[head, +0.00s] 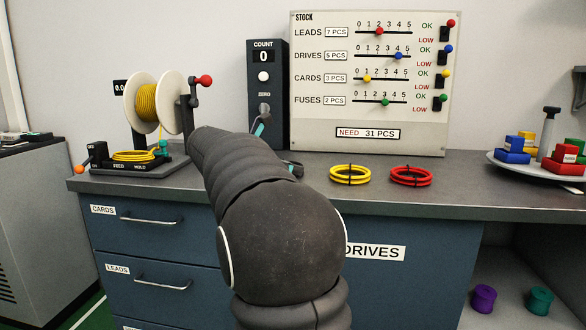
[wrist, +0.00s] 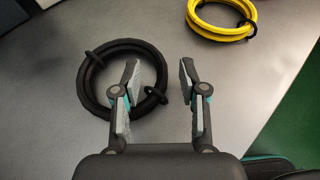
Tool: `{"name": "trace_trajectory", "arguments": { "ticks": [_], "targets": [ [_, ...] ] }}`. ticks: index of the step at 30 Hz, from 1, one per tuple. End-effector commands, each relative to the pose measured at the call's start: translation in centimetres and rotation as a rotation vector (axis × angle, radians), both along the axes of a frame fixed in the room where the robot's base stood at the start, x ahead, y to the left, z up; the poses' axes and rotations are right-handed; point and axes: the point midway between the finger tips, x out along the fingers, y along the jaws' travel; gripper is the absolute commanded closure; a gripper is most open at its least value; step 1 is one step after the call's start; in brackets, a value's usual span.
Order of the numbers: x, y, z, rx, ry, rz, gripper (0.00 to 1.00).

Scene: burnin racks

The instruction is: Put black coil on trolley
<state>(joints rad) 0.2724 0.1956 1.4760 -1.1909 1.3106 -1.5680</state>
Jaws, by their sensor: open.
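The black coil (wrist: 84,82) lies flat on the grey counter in the wrist view, tied with black bands. My gripper (wrist: 160,75) is open and empty above the counter, and its left finger overlaps the coil's right side in the picture. I cannot tell the height between finger and coil. The right finger is over bare counter. In the head view my arm hides the black coil and most of the gripper. The trolley cannot be made out in either view.
A yellow coil (head: 350,174) and a red coil (head: 410,176) lie on the counter (head: 460,195) to the right. A spool stand (head: 160,100) and the count box (head: 268,95) stand at the back left. A round tray (head: 500,163) with coloured blocks is at the far right.

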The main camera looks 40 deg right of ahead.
Motion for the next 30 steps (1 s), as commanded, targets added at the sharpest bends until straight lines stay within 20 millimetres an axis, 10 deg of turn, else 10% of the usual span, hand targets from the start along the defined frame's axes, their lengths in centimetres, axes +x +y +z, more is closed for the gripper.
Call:
{"name": "trace_trajectory", "arguments": {
  "ticks": [15, 30],
  "targets": [
    [0.4, 9.4, 3.9, 0.001, -0.001, 0.004, 0.57],
    [0.3, 11.3, 4.6, 0.003, -0.004, 0.001, 0.57]
  ]
}}
